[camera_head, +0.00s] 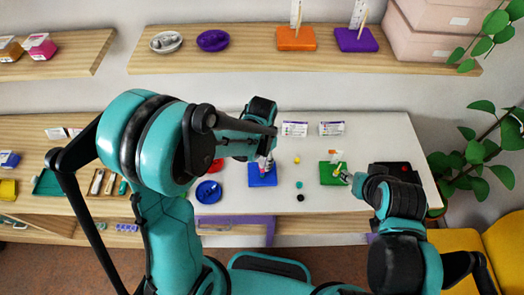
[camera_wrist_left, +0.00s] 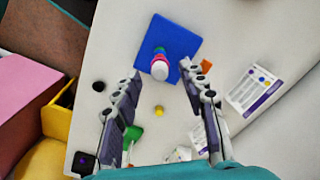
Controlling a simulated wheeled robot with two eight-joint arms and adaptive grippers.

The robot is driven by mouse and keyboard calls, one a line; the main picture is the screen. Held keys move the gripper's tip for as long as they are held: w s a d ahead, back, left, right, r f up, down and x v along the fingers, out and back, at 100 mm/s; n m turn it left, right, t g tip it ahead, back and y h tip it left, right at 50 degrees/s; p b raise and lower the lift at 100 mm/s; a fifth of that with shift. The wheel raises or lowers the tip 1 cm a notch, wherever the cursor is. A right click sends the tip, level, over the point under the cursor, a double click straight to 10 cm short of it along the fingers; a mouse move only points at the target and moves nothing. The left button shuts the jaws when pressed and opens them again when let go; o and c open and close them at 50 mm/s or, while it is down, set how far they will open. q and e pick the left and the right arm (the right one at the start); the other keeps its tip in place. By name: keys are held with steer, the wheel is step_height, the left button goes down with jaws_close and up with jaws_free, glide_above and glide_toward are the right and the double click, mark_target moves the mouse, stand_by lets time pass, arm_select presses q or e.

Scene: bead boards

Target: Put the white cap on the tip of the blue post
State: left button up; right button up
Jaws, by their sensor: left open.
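The blue board (camera_head: 262,181) lies on the white table and carries an upright stack of coloured beads. In the left wrist view the blue board (camera_wrist_left: 185,42) shows the stack pointing toward the camera, with a pink bead (camera_wrist_left: 158,61) near its outer end. The white cap (camera_wrist_left: 160,71) appears seated at the end of the stack, over the post's tip; the tip itself is hidden. My left gripper (camera_head: 265,160) is above the blue board, its open fingers apart on either side of the cap. My right gripper (camera_head: 346,177) is beside the green board (camera_head: 328,180); its jaw opening is unclear.
Loose yellow (camera_head: 296,159), teal (camera_head: 299,184) and black (camera_head: 300,197) beads lie between the boards. A blue dish (camera_head: 208,191) stands left of the blue board. Two cards (camera_head: 294,129) (camera_head: 331,128) stand at the back. A black box (camera_head: 398,170) is at the right.

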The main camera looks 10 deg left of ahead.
arm_select(q)
step_height(320, 180, up, 11)
stand_by(0.3)
steer(key=shift+s+f, duration=0.1)
stand_by(0.4)
steer(key=s+a+f+n+t+b, duration=0.7)
steer(key=s+a+b, duration=0.1)
steer(key=b, duration=0.4)
steer(key=shift+s+a+f+n, duration=0.2)
steer(key=shift+s+a+n, duration=0.1)
steer(key=shift+s, duration=0.5)
